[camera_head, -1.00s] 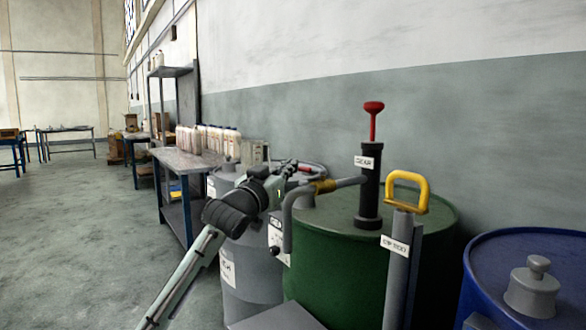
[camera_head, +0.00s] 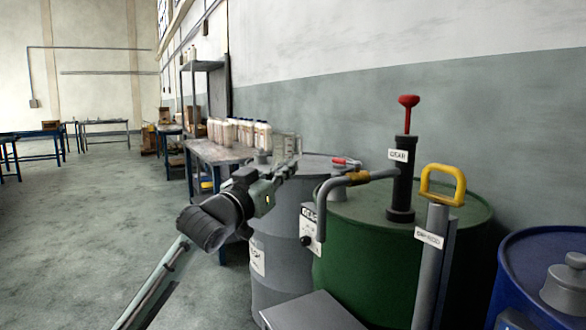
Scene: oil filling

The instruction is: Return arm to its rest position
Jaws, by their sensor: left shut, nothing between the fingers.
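My left arm comes in from the lower left, and its gripper (camera_head: 289,167) is shut and empty. It shows in front of the grey drum's top and to the left of the green drum's pump. The pump has a black body (camera_head: 402,180) marked GEAR, a red handle (camera_head: 408,101) and a bent grey spout (camera_head: 330,190). It stands on the green drum (camera_head: 455,215). The gripper overlaps a clear measuring jug (camera_head: 288,146) in the picture; I cannot tell whether they touch. My right gripper is out of view.
A grey drum (camera_head: 275,225) stands left of the green one, and a blue drum (camera_head: 525,260) stands at the right. A yellow-handled cart (camera_head: 442,183) is in front. A workbench (camera_head: 205,152) holds several bottles. The floor (camera_head: 85,235) at the left is clear.

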